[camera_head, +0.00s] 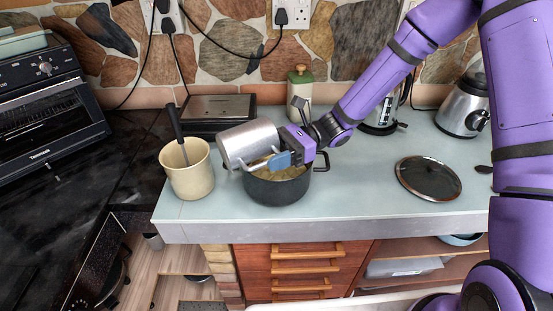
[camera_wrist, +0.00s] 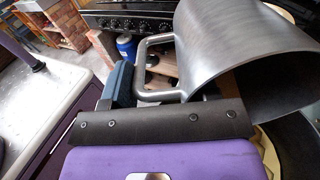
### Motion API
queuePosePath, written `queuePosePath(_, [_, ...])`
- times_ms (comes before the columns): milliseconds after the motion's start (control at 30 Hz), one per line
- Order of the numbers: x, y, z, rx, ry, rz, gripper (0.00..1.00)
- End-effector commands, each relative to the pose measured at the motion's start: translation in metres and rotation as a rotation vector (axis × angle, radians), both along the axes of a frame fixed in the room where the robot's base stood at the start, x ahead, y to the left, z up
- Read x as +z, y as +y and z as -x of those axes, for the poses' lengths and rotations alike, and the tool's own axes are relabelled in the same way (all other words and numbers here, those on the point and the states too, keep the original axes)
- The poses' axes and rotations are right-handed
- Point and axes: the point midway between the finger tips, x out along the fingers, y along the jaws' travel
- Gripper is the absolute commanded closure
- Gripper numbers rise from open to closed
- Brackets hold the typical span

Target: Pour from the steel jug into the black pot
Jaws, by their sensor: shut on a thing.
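The steel jug (camera_head: 250,143) is tipped far over, almost on its side, above the left part of the black pot (camera_head: 278,191). My gripper (camera_head: 281,160) is shut on the jug's handle, over the pot. In the wrist view the jug (camera_wrist: 240,45) fills the upper right and its handle (camera_wrist: 155,66) runs to the blue finger pads. The pot stands upright on the counter with pale yellowish contents showing inside. The dark pot also shows at the right edge of the wrist view (camera_wrist: 299,140).
A cream crock (camera_head: 187,172) with a dark-handled utensil stands left of the pot. A glass lid (camera_head: 429,177) lies to the right. The counter (camera_head: 355,185) between pot and lid is clear.

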Motion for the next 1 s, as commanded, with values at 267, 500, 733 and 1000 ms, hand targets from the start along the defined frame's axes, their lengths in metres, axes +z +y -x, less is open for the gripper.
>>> queuePosePath(267, [-0.0015,-0.0011,-0.0006,0.000,0.013,-0.025,0.85])
queuePosePath(500, [-0.0009,-0.0021,-0.0012,0.000,0.022,-0.045,0.85])
queuePosePath(733, [-0.0001,-0.0033,-0.0018,0.000,0.033,-0.068,0.85])
queuePosePath(1000, [0.0007,-0.0046,-0.0025,0.000,0.046,-0.093,0.85])
